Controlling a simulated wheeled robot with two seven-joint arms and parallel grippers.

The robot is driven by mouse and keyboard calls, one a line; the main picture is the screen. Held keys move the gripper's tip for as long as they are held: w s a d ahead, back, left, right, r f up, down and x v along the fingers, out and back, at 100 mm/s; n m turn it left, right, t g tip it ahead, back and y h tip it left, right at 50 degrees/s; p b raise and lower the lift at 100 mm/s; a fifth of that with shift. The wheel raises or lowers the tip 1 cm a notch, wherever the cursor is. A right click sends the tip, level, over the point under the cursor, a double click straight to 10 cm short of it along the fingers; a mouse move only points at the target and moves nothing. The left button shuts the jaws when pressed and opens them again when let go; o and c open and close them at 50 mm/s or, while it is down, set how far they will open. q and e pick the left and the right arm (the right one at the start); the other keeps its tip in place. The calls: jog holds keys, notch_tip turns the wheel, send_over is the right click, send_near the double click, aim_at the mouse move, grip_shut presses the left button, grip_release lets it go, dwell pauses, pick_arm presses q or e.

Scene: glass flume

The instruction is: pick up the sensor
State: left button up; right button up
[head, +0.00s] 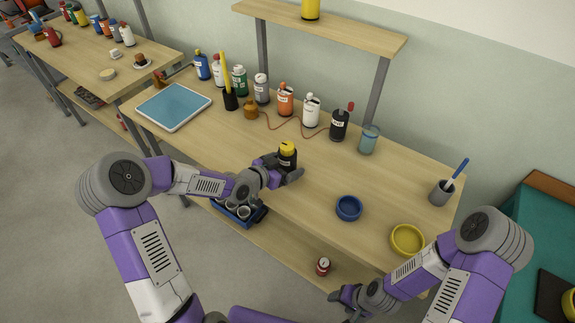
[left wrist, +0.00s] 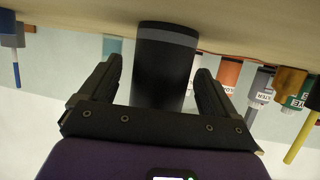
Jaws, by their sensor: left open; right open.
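A dark cylinder with a yellow top (head: 287,148), which I take to be the sensor, stands upright on the wooden bench. My left gripper (head: 284,166) is around it, open, with one finger on each side. In the left wrist view, which is upside down, the dark cylinder (left wrist: 163,70) stands between the two open fingers of my left gripper (left wrist: 163,85). A gap shows on each side of it at the fingertips. My right gripper (head: 343,297) is open and empty, low in front of the bench.
Several bottles, including an orange one (head: 285,100) and a black one (head: 339,125), line the back of the bench. A brown jar (head: 250,109) has a red wire beside it. A blue bowl (head: 348,208) and a yellow bowl (head: 407,240) stand to the right. A blue tray (head: 174,106) lies left.

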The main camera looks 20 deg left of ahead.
pick_arm(q)
jog(key=shift+w+d, duration=0.1)
jog(key=shift+w, duration=0.05)
jog(key=c, duration=1.2)
jog(key=shift+o, duration=0.2)
jog(key=shift+r, duration=0.1)
